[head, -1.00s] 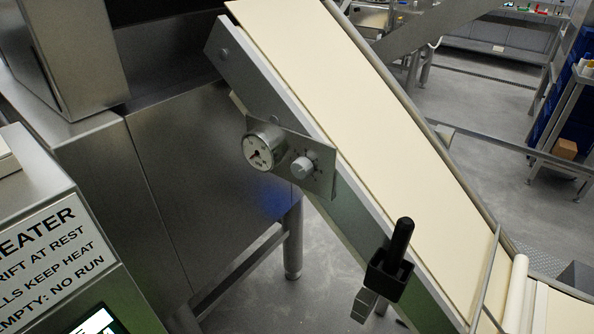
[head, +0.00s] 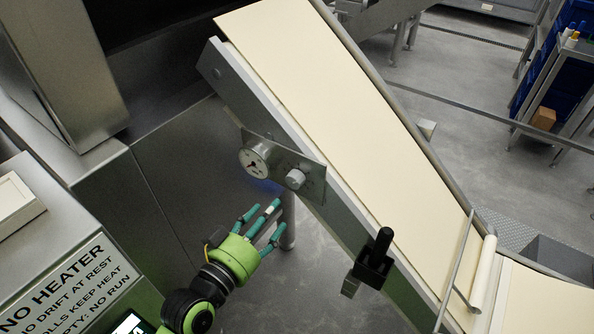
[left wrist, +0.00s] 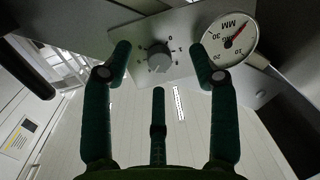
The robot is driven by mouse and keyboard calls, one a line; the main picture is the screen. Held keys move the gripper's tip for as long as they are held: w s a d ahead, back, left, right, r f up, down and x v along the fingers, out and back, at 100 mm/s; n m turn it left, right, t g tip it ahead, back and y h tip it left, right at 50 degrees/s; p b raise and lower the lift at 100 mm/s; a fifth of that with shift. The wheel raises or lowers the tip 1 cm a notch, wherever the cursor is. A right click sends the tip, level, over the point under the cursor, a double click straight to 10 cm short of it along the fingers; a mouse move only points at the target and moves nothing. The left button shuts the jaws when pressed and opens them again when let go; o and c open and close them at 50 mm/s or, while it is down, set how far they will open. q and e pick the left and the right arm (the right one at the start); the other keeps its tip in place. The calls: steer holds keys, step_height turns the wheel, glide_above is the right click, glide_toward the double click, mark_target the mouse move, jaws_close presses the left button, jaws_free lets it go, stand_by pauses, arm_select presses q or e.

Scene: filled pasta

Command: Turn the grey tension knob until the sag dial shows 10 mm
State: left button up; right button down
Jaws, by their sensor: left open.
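The grey tension knob (head: 295,179) sits on a metal plate on the side of the sloped belt frame. The round white sag dial (head: 256,157) is beside it, to the left. In the left wrist view the knob (left wrist: 159,62) has a numbered scale around it. The dial (left wrist: 229,45) there has marks 10, 20 and 30; its red needle lies toward the upper right, away from the 10, exact reading unclear. My left gripper (head: 264,217), green with three dark fingers, is open and empty below the knob, apart from it. My right gripper is not in view.
A black handle on a bracket (head: 376,255) stands on the frame lower right of the knob. The cream belt (head: 350,130) slopes beyond the plate. A steel cabinet (head: 40,270) with a sign is at the left. Open floor shows below the frame.

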mark_target(292, 182)
arm_select(q)
steer(key=shift+h, duration=0.3)
steer(key=w+d+r, duration=0.1)
steer(key=w+d+r+p, duration=0.1)
steer(key=w+d, duration=0.1)
steer(key=w+d+r+p, duration=0.1)
steer(key=w, duration=0.1)
steer(key=shift+w+d+r, duration=0.2)
steer(key=shift+d, duration=0.1)
steer(key=shift+r, duration=0.1)
steer(key=c, duration=1.1)
